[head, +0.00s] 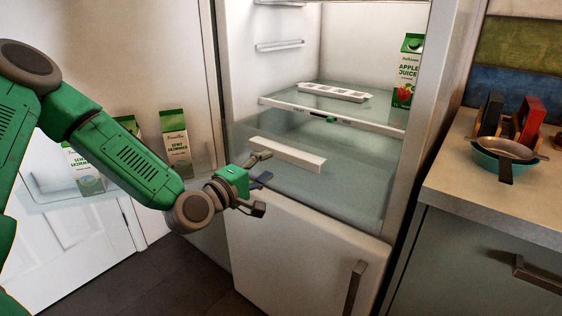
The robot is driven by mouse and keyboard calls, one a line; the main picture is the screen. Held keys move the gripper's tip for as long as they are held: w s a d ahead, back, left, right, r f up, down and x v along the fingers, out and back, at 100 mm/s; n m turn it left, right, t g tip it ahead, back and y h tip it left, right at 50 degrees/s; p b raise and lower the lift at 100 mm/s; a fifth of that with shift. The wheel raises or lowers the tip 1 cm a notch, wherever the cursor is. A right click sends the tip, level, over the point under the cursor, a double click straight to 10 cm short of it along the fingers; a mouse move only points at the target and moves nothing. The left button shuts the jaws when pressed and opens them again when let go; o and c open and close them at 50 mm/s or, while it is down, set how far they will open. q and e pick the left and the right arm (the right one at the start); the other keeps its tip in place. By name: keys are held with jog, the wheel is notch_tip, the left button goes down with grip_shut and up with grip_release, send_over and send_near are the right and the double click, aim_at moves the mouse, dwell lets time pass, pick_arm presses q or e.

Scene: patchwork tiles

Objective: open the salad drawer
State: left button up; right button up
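The salad drawer (350,180) is a clear, glassy bin low in the open fridge, under a glass shelf, with a white handle strip (288,155) across its front. It appears to sit inside the fridge; how far it is slid out is hard to tell. My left gripper (265,182) is in front of the drawer's left side, left of and below the handle strip. Its fingers are spread and empty, and it looks apart from the handle. My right gripper is not in view.
The fridge door stands open at left with cartons (175,143) in its rack, behind my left arm. A white tray (332,92) and a juice carton (407,70) are on the shelf (375,122). A counter (455,190) with a pan (505,150) is at right.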

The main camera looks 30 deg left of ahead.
aim_at(280, 157)
pick_arm(q)
jog(key=w, duration=0.3)
jog(key=w+b, duration=0.1)
jog(key=w, duration=0.2)
jog(key=shift+w+d, duration=0.2)
jog(key=shift+w, duration=0.05)
